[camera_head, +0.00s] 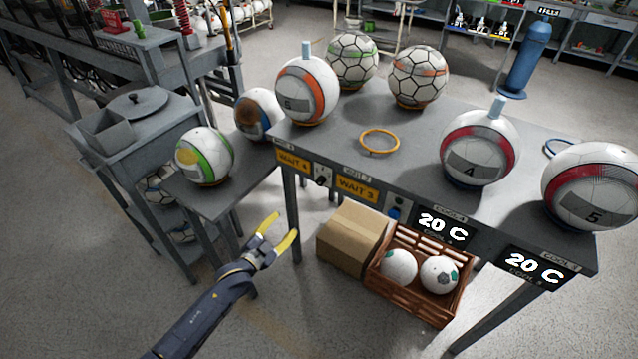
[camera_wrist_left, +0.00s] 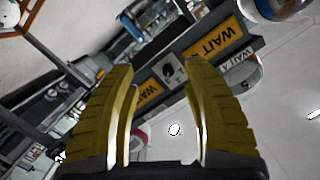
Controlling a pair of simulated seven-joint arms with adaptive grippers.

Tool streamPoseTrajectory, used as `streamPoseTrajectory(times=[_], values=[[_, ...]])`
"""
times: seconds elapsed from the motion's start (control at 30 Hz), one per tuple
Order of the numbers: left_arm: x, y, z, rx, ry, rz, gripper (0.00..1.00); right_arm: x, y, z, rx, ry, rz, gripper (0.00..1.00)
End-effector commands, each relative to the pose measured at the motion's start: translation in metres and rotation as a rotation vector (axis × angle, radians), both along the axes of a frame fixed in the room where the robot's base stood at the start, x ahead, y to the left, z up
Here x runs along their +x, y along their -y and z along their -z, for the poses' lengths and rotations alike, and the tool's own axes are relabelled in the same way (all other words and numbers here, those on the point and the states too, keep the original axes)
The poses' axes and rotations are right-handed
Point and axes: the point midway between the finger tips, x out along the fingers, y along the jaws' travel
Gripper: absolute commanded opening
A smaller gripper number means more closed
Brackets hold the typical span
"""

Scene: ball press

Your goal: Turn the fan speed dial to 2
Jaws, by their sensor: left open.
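A small black dial (camera_head: 321,180) on a light plate sits on the front edge of the grey table, between two yellow WAIT signs. In the left wrist view a dark dial on a light plate (camera_wrist_left: 171,70) shows between my fingers, farther off. Its label and setting are too small to read. My left gripper (camera_head: 280,231) has yellow fingers, is open and empty, and is in front of and below the table edge, apart from the dial. It also shows in the left wrist view (camera_wrist_left: 158,68). My right gripper is not in view.
Numbered balls (camera_head: 480,148) and a yellow ring (camera_head: 380,141) are on the table (camera_head: 350,115). A blue-and-black fitting (camera_head: 395,210) and 20 C displays (camera_head: 441,222) line its front. A cardboard box (camera_head: 352,236) and a ball crate (camera_head: 425,298) stand below. The left foreground floor is clear.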

Motion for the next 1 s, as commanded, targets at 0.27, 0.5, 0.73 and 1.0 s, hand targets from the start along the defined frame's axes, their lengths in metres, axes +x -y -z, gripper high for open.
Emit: streamPoseTrajectory(times=[0.27,0.5,0.73,1.0], values=[[-0.009,0.028,-0.056,0.019,0.158,0.06,0.48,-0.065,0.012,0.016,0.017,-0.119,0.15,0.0],[0.004,0.036,-0.056,0.041,0.174,0.062,0.48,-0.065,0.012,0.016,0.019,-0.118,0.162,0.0],[0.037,0.055,-0.056,0.041,0.173,0.06,0.48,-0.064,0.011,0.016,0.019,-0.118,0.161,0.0],[0.079,0.081,-0.056,0.041,0.171,0.062,0.48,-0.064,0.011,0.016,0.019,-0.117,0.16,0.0]])
